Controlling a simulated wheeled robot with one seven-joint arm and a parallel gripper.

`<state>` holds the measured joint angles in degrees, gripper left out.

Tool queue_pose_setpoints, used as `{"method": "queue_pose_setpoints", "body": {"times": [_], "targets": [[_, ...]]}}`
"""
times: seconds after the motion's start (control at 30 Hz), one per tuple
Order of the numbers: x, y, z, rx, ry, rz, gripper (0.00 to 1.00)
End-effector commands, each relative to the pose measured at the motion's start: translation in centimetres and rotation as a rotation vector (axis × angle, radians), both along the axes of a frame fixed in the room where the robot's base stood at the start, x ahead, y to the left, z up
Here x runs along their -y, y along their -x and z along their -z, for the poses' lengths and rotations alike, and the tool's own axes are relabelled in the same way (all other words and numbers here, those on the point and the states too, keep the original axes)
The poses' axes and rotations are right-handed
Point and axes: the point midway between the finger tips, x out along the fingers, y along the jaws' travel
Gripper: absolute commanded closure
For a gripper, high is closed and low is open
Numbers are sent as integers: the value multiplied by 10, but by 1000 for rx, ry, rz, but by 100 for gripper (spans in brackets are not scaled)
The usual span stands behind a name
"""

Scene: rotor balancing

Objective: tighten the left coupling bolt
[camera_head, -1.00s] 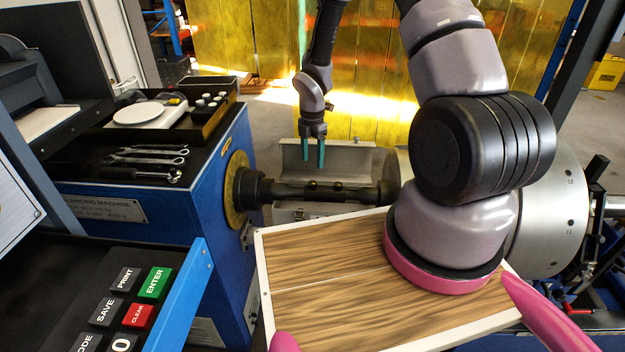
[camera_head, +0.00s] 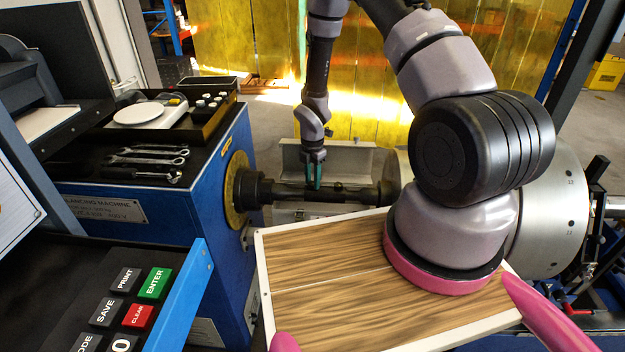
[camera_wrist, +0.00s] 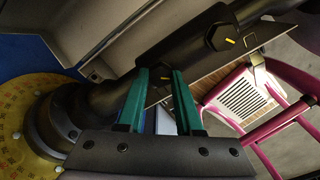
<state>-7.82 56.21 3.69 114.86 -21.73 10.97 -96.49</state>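The coupling shaft (camera_head: 290,191) of the balancing machine runs level across the middle of the head view, with two dark hex bolts on it. My gripper (camera_head: 314,186) points down at the left bolt and hides it in the head view.
A yellow graduated disc (camera_wrist: 28,130) and round flange sit at the shaft's left end. A raised metal guard (camera_head: 350,158) stands behind the shaft. Wrenches (camera_head: 148,160) lie on the black machine top. A wooden board (camera_head: 320,260) is in front.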

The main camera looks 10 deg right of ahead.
Motion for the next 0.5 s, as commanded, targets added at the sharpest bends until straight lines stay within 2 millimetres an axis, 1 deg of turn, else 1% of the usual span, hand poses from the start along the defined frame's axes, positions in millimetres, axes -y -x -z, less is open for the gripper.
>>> {"method": "queue_pose_setpoints", "body": {"times": [0.27,0.5], "targets": [[0,0,0,0,0,7,100],[0,0,0,1,-1,83,100]]}}
